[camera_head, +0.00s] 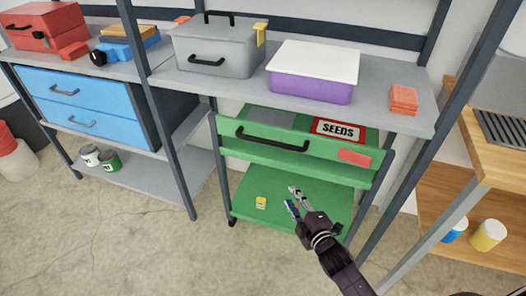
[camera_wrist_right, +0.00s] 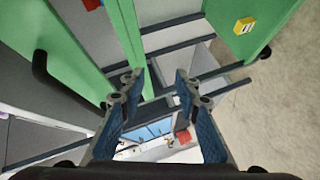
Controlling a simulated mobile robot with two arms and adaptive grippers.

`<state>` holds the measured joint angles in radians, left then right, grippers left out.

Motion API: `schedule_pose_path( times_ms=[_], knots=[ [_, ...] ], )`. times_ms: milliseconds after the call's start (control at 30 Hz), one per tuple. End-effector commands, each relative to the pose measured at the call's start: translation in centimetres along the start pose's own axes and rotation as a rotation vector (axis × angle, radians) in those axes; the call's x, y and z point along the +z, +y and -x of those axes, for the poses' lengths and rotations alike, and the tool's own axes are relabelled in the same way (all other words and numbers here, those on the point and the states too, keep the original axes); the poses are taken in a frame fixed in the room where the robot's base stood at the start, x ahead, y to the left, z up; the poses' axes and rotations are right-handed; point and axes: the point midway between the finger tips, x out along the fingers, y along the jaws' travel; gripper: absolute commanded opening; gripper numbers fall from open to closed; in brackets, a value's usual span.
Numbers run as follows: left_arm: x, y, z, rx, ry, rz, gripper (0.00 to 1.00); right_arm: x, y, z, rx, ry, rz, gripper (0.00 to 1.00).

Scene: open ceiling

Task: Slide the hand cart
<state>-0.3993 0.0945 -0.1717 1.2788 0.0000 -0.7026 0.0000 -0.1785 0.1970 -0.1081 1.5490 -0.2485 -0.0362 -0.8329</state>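The green hand cart (camera_head: 300,150) stands under the grey workbench shelf, with a black handle (camera_head: 272,140) across its front upper left. Its upper tray holds a box marked SEEDS, and its lower shelf (camera_head: 265,187) holds a small yellow item (camera_head: 261,203). My right gripper (camera_head: 292,199) is open and empty in front of the lower shelf, below the handle. In the right wrist view, the open fingers (camera_wrist_right: 153,85) point past a green upright of the cart, and the black handle (camera_wrist_right: 45,75) is to their left, apart from them. My left gripper is not in view.
Shelf posts (camera_head: 165,110) stand at the left and right of the cart. A grey toolbox (camera_head: 218,45) and a purple bin with a white lid (camera_head: 313,75) sit on the shelf above. A wooden cabinet (camera_head: 490,150) is at the right. The concrete floor (camera_head: 140,240) in front is clear.

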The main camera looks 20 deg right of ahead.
Motion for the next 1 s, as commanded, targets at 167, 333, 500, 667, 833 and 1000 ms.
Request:
schedule_pose_path(
  times_ms=[167, 333, 500, 667, 833, 1000],
  knots=[
    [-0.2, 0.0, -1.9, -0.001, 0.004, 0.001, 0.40, -4.2, 10.0, -0.8, 0.292, 0.123, 0.339, 0.30],
    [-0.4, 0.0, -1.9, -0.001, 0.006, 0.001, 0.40, -5.8, 13.2, -0.5, 0.384, 0.148, 0.446, 0.30],
    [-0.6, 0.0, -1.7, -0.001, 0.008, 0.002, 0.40, -6.2, 14.1, -2.2, 0.387, 0.148, 0.448, 0.30],
    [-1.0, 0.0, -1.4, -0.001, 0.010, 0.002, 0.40, -6.8, 14.8, -4.6, 0.384, 0.148, 0.446, 0.30],
    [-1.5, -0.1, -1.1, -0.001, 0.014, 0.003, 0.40, -7.2, 15.4, -6.5, 0.382, 0.148, 0.445, 0.30],
    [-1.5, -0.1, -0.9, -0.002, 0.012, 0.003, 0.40, -7.4, 15.7, -7.4, 0.381, 0.147, 0.445, 0.30]
  ],
)
